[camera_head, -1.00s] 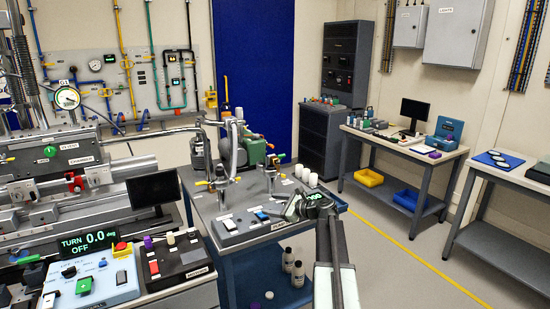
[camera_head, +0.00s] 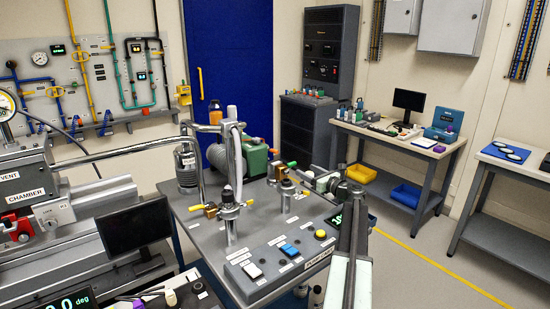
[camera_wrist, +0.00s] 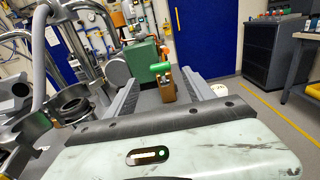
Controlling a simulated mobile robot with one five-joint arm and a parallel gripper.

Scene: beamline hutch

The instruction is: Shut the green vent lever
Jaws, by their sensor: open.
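The green vent lever (camera_head: 290,164) sits on a small brass valve (camera_head: 281,173) atop a post on the pump cart, near its far right side. In the wrist view the green lever (camera_wrist: 160,68) lies roughly crosswise on top of the brass body (camera_wrist: 167,90). My gripper (camera_head: 309,179) is at the right of this valve, reaching toward it.
A second valve with a yellow-tipped lever (camera_head: 197,208) stands on the cart to the left. A bent steel pipe (camera_head: 236,150) rises behind it. The cart's front has a button panel (camera_head: 285,255). A green pump (camera_head: 254,157) is behind. Open floor lies at right.

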